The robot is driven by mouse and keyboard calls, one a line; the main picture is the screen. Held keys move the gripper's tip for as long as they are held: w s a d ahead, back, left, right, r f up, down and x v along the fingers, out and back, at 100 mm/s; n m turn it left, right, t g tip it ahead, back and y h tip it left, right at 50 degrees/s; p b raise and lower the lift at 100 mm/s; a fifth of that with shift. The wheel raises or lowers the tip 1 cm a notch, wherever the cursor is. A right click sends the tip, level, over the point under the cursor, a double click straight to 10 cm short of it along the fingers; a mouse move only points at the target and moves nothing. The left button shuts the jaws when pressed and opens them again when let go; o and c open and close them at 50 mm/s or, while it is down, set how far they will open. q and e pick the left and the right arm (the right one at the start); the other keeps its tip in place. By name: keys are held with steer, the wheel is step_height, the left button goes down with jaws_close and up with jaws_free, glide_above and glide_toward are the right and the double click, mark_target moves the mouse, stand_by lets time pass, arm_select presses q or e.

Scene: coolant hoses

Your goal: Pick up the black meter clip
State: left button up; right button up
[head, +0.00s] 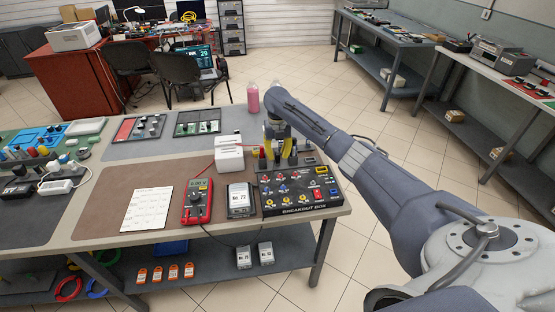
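My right gripper (275,139) points down over the back of the black breakout box (296,210), at the end of the arm coming in from the right. Its fingertips are small and crowded by yellow, red and dark upright pieces, so I cannot tell whether it is open or shut. A dark upright piece (293,159) beside the fingers may be the black meter clip; I cannot be sure. A red multimeter (197,201) lies left of the box, with a red lead running up from it and a dark lead hanging over the table's front edge. My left gripper is not in view.
A white printer-like box (229,156) stands just left of the gripper, and a grey device (241,200) lies between meter and breakout box. A pink bottle (252,98) stands behind. A white sheet (147,209) lies on the brown mat (115,193), which has free room around it.

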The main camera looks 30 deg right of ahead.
steer(key=shift+f, duration=1.3)
steer(key=shift+o, duration=0.2)
jaws_close()
